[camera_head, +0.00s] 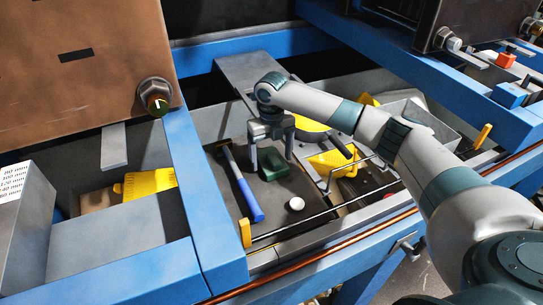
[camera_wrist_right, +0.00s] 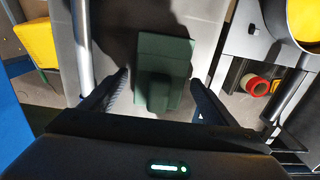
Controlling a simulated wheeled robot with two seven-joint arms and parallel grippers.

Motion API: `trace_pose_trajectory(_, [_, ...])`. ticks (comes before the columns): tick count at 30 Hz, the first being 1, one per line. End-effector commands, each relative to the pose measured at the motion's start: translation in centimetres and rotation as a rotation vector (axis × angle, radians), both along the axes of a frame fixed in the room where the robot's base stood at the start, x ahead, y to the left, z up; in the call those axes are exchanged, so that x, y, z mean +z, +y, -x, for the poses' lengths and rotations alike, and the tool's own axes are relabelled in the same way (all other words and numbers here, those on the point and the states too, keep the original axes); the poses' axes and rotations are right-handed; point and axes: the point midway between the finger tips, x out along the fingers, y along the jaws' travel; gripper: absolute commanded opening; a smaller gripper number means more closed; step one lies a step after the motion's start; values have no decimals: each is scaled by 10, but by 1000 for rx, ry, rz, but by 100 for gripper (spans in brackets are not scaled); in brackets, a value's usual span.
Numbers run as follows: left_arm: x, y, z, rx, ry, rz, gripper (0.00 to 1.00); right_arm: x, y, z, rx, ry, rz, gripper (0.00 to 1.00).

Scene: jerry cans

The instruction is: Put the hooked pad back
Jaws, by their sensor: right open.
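A dark green block-like piece (camera_head: 272,166), which looks like the pad, lies on the grey work surface in the head view. In the right wrist view it shows as a flat green plate (camera_wrist_right: 165,52) with a raised part near its lower end; I cannot make out a hook. My right gripper (camera_head: 271,152) is over it, fingers pointing down. In the wrist view my right gripper (camera_wrist_right: 159,82) is open, with one finger on each side of the piece and gaps between. Whether the fingertips reach down beside it is hard to tell. My left gripper is not in view.
A blue-handled hammer (camera_head: 246,192) lies left of the piece, and a white ball (camera_head: 296,203) sits in front of it. Yellow items (camera_head: 333,162) and a metal box stand to the right. A thin black rod (camera_head: 310,219) runs along the front. Blue beams frame the area.

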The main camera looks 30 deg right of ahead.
Motion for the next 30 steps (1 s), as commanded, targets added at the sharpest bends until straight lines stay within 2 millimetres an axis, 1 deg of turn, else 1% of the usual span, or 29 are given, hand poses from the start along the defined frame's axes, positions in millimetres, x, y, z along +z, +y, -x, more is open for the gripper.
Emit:
trace_pose_trajectory(5, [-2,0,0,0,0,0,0,-1,0,0,0,0,0,81])
trace_pose_trajectory(12, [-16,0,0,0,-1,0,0,-3,0,0,1,-2,0,81])
trace_pose_trajectory(16, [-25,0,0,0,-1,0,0,20,0,-1,1,-4,-1,81])
trace_pose_trajectory(20, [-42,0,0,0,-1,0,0,41,-1,2,1,-5,-1,81])
trace_pose_trajectory(21, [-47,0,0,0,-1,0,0,48,-2,3,1,-6,-1,81])
trace_pose_trajectory(23, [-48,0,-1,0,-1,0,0,64,-1,3,0,-5,-2,81])
trace_pose_trajectory(30, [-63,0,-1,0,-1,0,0,114,-1,3,0,-5,-1,81])
